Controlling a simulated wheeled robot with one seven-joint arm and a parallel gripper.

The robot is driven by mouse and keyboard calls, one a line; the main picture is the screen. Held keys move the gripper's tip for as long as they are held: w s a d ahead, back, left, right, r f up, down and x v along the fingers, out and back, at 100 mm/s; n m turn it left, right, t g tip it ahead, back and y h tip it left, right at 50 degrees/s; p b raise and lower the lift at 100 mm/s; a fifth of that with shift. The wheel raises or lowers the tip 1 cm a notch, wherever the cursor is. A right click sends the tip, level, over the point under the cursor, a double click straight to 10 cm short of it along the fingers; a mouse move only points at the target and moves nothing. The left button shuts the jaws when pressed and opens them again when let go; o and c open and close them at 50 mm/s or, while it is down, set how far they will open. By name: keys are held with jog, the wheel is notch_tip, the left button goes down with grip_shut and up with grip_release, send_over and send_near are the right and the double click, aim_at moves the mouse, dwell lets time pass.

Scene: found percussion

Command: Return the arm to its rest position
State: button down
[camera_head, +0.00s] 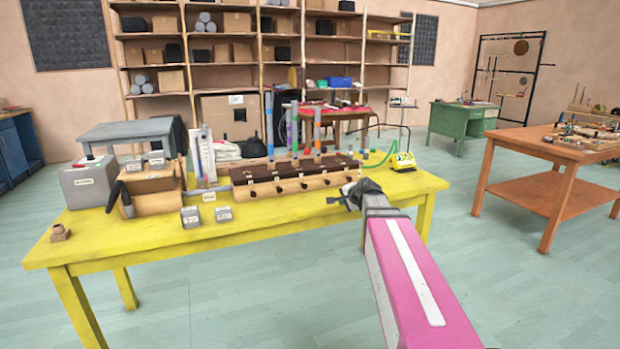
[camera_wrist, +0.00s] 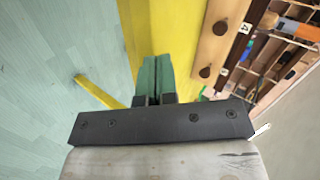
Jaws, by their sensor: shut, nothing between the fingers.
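My gripper (camera_head: 345,195) shows in the head view at the front right edge of the yellow table (camera_head: 270,225), just in front of the wooden box with knobs. My pink arm reaches up to it from the lower right. In the wrist view the gripper's green fingers (camera_wrist: 153,78) are together with nothing between them. They point along the table's yellow edge (camera_wrist: 135,45), with the pale floor to the left. The fingertips are small and dark in the head view.
The wooden box (camera_head: 295,183) with a row of knobs and upright coloured tubes (camera_head: 270,125) stands close to my gripper. An orange table (camera_head: 540,150) is right, with open floor between.

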jog(key=s+f+n+g+h, duration=0.2)
jog(key=s+f+n+g, duration=0.3)
jog(key=s+f, duration=0.6)
jog(key=s+a+f+n+g+h, duration=0.1)
jog(key=s+f+n+g, duration=0.4)
jog(key=s+f, duration=0.7)
jog(key=s+n+h, duration=0.1)
jog(key=s, duration=0.2)
jog(key=shift+a+n, duration=0.2)
jog(key=shift+n, duration=0.2)
jog(key=shift+a, duration=0.1)
